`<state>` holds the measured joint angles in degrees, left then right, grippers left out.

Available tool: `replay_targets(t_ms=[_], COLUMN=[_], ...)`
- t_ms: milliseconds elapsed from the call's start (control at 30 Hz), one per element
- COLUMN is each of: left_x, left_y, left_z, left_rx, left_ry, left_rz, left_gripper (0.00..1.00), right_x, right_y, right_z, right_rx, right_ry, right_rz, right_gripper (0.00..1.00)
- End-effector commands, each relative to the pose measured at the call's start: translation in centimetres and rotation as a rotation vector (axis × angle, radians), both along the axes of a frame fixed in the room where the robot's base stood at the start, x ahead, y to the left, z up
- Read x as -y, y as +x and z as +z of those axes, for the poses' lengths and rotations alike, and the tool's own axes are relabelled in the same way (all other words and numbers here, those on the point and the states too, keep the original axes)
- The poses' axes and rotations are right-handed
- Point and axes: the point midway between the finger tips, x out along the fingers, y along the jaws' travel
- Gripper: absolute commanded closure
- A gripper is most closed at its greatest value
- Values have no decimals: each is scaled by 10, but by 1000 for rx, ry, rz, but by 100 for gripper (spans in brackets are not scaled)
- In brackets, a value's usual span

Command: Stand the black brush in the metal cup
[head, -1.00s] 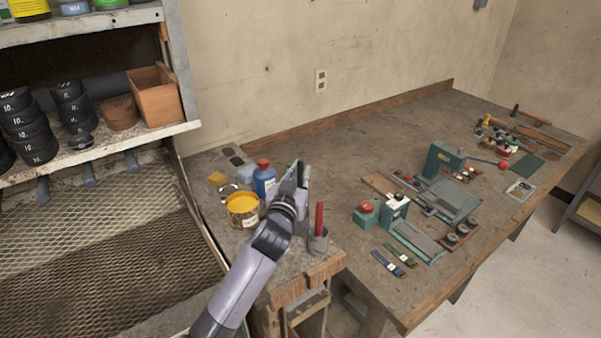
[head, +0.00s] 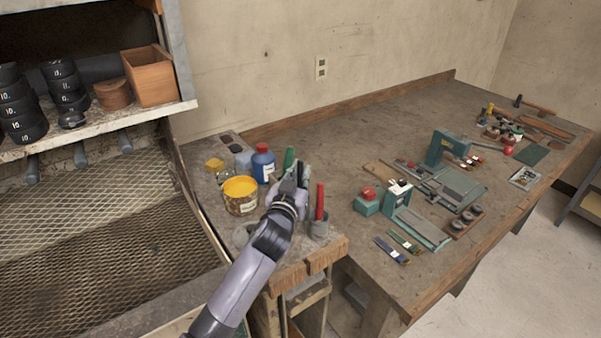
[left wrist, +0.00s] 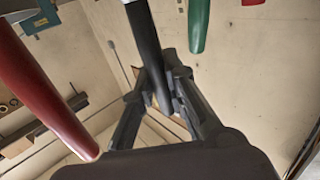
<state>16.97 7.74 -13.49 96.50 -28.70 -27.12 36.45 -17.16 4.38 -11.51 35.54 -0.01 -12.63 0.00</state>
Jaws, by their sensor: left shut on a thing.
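My left gripper (head: 296,178) is shut on the black brush (left wrist: 143,40), whose dark handle runs up between the fingers in the left wrist view. In the head view the brush is mostly hidden by the gripper. The grey metal cup (head: 319,229) stands near the front corner of the bench, just right of my gripper. A red handle (head: 320,200) stands upright in it and also shows at the left of the wrist view (left wrist: 38,85). A green handle (head: 288,158) shows just behind the gripper. My right gripper is not in view.
A yellow paint can (head: 240,196) and a blue bottle with a red cap (head: 263,165) stand left of the gripper. A green-grey machine (head: 420,226) and two flat brushes (head: 391,250) lie to the right. The back middle of the bench is clear.

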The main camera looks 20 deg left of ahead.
Motion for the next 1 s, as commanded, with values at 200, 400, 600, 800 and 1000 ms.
replay_targets(t_ms=[200, 400, 600, 800, 1000], left_x=[0, 0, 0, 0, 1], left_y=[0, 0, 0, -1, -21], left_z=[0, 0, 0, 0, -1], left_rx=[0, 0, 0, 0, -1], left_ry=[0, 0, 0, 0, -1], left_rz=[0, 0, 0, 0, -1], left_gripper=[83, 70, 64, 64, 64], right_x=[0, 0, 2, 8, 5], right_y=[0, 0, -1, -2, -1], right_z=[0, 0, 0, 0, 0], right_rx=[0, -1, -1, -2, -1], right_ry=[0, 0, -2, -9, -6], right_rz=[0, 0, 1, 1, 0], right_gripper=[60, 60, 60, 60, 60])
